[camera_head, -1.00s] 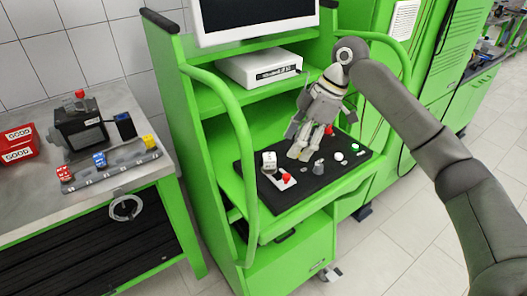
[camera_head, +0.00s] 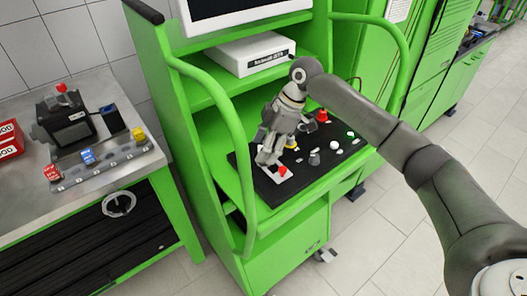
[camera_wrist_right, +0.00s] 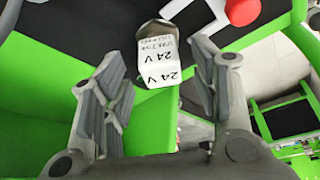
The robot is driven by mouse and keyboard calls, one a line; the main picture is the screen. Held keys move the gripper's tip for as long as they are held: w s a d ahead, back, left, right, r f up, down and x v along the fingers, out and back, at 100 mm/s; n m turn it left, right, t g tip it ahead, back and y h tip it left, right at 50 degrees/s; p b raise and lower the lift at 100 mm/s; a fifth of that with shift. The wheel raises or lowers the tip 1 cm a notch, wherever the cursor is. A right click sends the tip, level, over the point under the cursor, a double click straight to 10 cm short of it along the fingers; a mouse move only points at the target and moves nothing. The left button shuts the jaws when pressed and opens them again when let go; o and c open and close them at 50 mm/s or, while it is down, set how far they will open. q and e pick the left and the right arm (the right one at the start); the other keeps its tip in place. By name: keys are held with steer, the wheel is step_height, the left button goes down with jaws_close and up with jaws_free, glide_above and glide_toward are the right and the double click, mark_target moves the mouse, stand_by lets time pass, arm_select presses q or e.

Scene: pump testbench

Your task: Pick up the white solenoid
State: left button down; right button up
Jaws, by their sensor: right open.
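The white solenoid (camera_wrist_right: 158,52) is a small white block with "24 V" printed on it. In the wrist view it shows just ahead of my right gripper (camera_wrist_right: 160,85), its near end between the two fingertips, with a gap on either side. In the head view my right gripper (camera_head: 267,157) reaches down over the left part of the black mat and hides the solenoid. The right gripper is open with nothing in it. My left gripper is not in view.
The black mat (camera_head: 290,198) lies on the green bench's shelf. A red button (camera_head: 283,170) on a white base is close by the gripper; it also shows in the wrist view (camera_wrist_right: 243,10). Several small parts stand to the right. A green handrail (camera_head: 235,130) rises at left.

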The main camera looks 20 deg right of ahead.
steer(key=shift+x, duration=0.75)
steer(key=shift+s+f, duration=0.1)
steer(key=shift+f, duration=0.05)
steer(key=shift+c, duration=0.3)
steer(key=c, duration=0.5)
jaws_close()
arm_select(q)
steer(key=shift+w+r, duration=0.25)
